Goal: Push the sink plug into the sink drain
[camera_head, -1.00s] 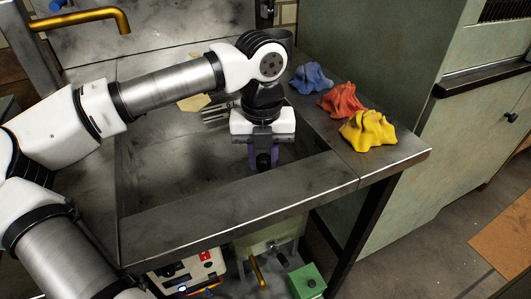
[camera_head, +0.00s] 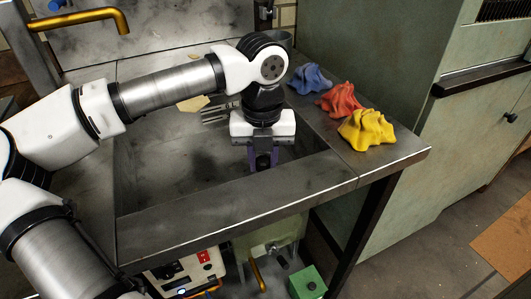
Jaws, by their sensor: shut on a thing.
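The metal sink (camera_head: 170,170) is a dark, rectangular basin set into the worktop. My gripper (camera_head: 264,162) points straight down into its right part, with purple fingers below a white wrist body. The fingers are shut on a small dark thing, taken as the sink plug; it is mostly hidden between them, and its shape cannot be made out. The sink drain cannot be made out in the dark basin. Whether the plug touches the sink floor cannot be told.
Blue (camera_head: 311,78), red (camera_head: 340,98) and yellow (camera_head: 367,130) crumpled cloths lie on the worktop right of the sink. A brass tap (camera_head: 85,17) hangs at the upper left.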

